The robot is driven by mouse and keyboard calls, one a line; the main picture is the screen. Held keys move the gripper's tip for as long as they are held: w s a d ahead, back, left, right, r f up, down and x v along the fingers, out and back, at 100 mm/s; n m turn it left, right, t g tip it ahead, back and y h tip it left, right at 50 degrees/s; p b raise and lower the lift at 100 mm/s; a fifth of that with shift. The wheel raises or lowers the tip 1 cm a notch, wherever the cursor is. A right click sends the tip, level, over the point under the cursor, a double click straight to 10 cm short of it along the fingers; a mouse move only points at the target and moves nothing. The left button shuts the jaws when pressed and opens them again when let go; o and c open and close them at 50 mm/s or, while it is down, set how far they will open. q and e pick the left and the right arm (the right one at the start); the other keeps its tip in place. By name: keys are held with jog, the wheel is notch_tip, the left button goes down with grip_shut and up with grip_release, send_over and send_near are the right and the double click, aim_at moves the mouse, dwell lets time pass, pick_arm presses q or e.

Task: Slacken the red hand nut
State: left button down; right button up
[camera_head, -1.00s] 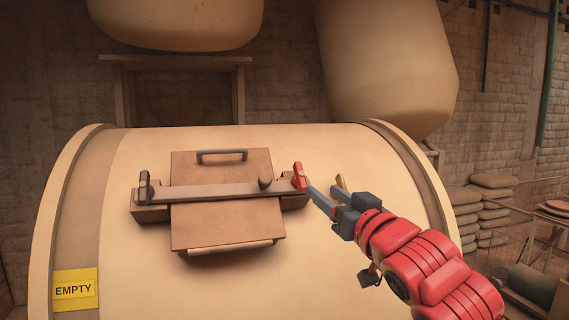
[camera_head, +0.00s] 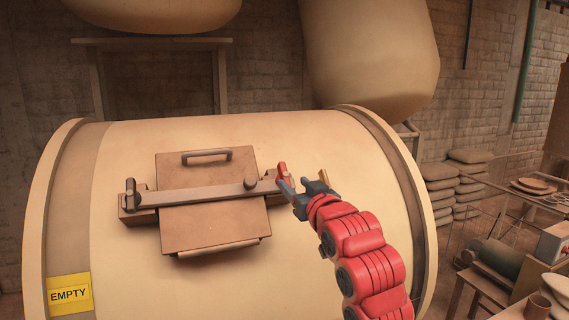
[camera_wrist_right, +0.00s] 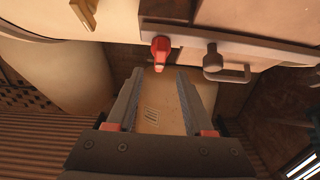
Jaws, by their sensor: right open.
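The red hand nut (camera_head: 282,172) stands upright at the right end of the grey crossbar (camera_head: 205,194), which lies over the brown hatch (camera_head: 215,228) on the cream drum. My right gripper (camera_head: 298,183) is just right of the nut, its fingers pointing towards it. In the right wrist view the nut (camera_wrist_right: 160,50) lies ahead of the open, empty fingers (camera_wrist_right: 160,75), about midway between them. The nut looks clear of both fingers. My left gripper is not in view.
A dark knob (camera_head: 250,183) stands on the bar left of the nut. The hatch has a handle (camera_head: 206,155) at its far edge. A yellow EMPTY sign (camera_head: 70,294) is on the drum's left. Sacks (camera_head: 455,183) and a cluttered bench stand at the right.

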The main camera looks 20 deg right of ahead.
aim_at(285, 176)
jog(key=w+p, duration=0.2)
jog(key=w, duration=0.5)
jog(key=shift+a, duration=0.15)
jog(key=shift+w, duration=0.25)
grip_shut()
jog(key=shift+f, duration=0.1)
